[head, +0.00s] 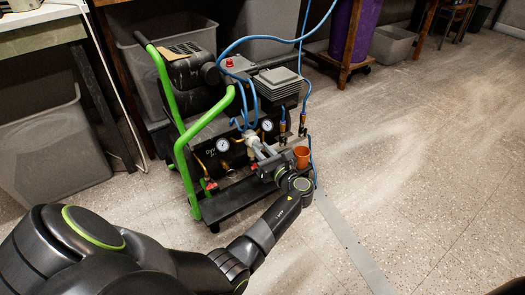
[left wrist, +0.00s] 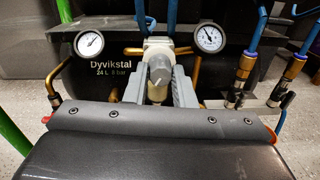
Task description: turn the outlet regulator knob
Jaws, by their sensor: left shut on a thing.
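The outlet regulator knob (left wrist: 159,70) is a pale grey knob at the front of the compressor, in the middle of the left wrist view. My left gripper (left wrist: 160,82) has its two grey fingers closed on either side of it. In the head view my left gripper (head: 262,152) reaches the compressor's front from the lower right, and the knob is mostly hidden there by the fingers. The black compressor tank (left wrist: 108,62) lies behind the knob. A round gauge sits to the left (left wrist: 89,43) and another to the right (left wrist: 209,37) of it. My right gripper is not in view.
The compressor's green tube frame (head: 181,150) stands left of my gripper. Blue hoses (head: 262,40) loop above, and brass couplings (left wrist: 244,66) hang to the right. Grey bins (head: 50,150) stand left; open floor lies right.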

